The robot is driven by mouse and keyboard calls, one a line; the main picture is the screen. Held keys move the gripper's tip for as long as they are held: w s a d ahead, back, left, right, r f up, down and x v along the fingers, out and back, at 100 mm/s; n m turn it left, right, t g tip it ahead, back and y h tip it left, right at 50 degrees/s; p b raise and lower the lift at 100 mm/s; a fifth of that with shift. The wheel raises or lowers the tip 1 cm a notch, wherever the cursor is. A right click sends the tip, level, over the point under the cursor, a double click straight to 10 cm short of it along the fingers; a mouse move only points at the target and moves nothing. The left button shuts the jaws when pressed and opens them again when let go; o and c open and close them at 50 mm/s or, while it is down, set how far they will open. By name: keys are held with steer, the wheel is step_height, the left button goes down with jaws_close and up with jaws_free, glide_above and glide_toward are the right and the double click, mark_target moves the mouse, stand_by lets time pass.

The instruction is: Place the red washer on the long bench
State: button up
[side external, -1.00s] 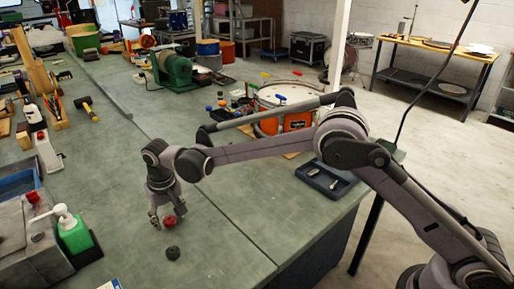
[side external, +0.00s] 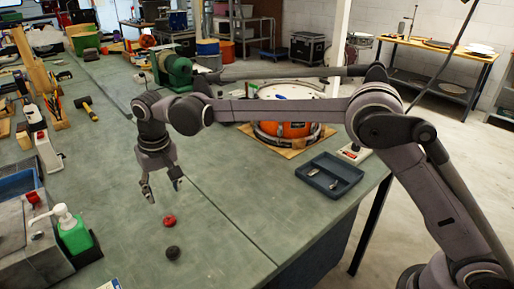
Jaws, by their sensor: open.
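The red washer (side external: 169,220) lies flat on the long green bench (side external: 215,245). A dark round piece (side external: 173,252) lies just in front of it, a small gap apart. My gripper (side external: 163,191) is open and empty above and slightly behind the red washer, fingers pointing down and spread. It does not touch the washer.
A green pump bottle (side external: 72,232) and grey box stand at the left. A dark tray (side external: 329,176) lies near the right edge, with an orange drum (side external: 285,125) behind it.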

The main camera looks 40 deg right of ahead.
steer(key=s+d+r+t, duration=0.1)
steer(key=s+d+r, duration=0.4)
steer(key=d, duration=0.3)
steer(key=s+d+r+t, duration=0.1)
steer(key=s+d+r, duration=0.3)
steer(key=d, duration=0.4)
steer(key=s+d+f+t, duration=0.1)
steer(key=s+d+f, duration=0.2)
steer(key=s+d, duration=0.3)
steer(key=s+d+f+t, duration=0.2)
steer(key=s+d, duration=0.4)
steer(key=s, duration=0.5)
steer(key=shift+s+d+f, duration=0.2)
steer(key=shift+s+f, duration=0.2)
steer(key=shift+f, duration=0.45)
